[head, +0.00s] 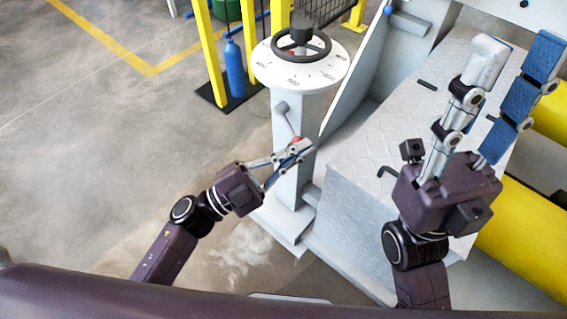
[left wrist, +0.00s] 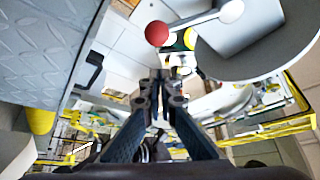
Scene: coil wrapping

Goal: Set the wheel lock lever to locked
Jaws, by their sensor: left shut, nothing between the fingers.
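The wheel lock lever (head: 289,123) is a grey arm on the side of the white pedestal, slanting down to a red ball knob (head: 297,139). My left gripper (head: 301,147) is shut and empty, its fingertips beside the knob in the head view and partly overlapping it. In the left wrist view the red knob (left wrist: 157,33) and the lever's pale arm (left wrist: 195,19) lie beyond the shut fingertips (left wrist: 160,84), with a visible gap in the picture. I cannot tell whether they touch. My right gripper (head: 514,55) is open and empty over the tread plate.
The black handwheel (head: 302,38) sits on the white numbered dial (head: 328,72) atop the pedestal (head: 291,182). A grey tread-plate platform (head: 375,150) and yellow rollers (head: 525,228) are at right. A blue cylinder (head: 235,68) and yellow posts stand behind. The left floor is clear.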

